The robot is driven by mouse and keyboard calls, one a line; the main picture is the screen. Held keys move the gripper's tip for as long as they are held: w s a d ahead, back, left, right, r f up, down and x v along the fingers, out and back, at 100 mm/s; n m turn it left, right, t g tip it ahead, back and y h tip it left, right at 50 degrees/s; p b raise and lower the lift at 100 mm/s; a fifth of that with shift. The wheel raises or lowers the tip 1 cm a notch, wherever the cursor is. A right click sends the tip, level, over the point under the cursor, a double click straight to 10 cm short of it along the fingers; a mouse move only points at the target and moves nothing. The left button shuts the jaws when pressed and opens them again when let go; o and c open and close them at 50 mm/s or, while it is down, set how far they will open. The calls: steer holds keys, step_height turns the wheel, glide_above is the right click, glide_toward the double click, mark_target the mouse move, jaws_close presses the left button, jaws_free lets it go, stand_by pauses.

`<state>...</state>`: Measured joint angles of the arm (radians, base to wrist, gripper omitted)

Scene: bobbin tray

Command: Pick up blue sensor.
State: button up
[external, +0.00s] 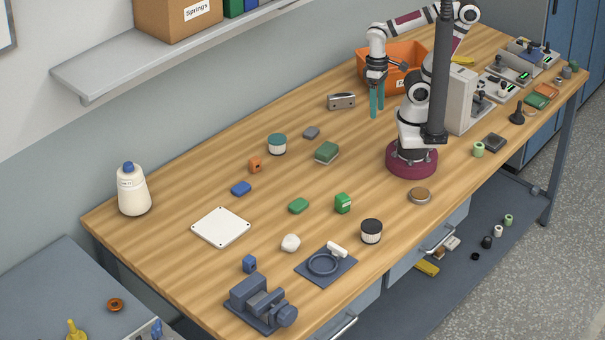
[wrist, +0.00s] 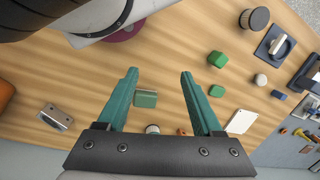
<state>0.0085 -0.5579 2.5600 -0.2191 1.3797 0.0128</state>
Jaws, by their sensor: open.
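Two blue pieces lie on the wooden table in the external view, and I cannot tell which is the sensor. One is a flat blue block (external: 241,188) near the white plate. The other is a small darker blue block (external: 249,264) by the blue-grey vise, also seen in the wrist view (wrist: 278,95). The flat block is not visible in the wrist view, perhaps hidden behind my gripper. My gripper (external: 376,110) hangs with its teal fingers down at the table's back, far right of both. In the wrist view its fingers (wrist: 159,73) are spread and empty.
A green-topped box (external: 326,152), teal-lidded jar (external: 277,147) and orange block (external: 255,165) stand between my gripper and the flat block. A grey metal bracket (external: 341,102) and an orange bin (external: 405,53) are near my gripper. The white plate (external: 221,227) lies left.

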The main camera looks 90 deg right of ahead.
steer(key=w+a+f+n+t+h, duration=0.1)
steer(key=w+f+n+t, duration=0.1)
steer(key=w, duration=0.6)
steer(key=w+f+n+t, duration=0.2)
steer(key=w, duration=0.5)
steer(key=n+t+y, duration=0.5)
steer(key=n+y, duration=0.5)
steer(key=n, duration=0.2)
glide_above(249, 265)
steer(key=s+d, duration=1)
steer(key=d, duration=0.3)
step_height(249, 265, down, 10)
steer(key=f, duration=0.1)
steer(key=x, duration=1.4)
steer(key=shift+w+d+f, duration=0.15)
steer(key=shift+w+d, duration=0.05)
steer(key=shift+w, duration=0.2)
jaws_close()
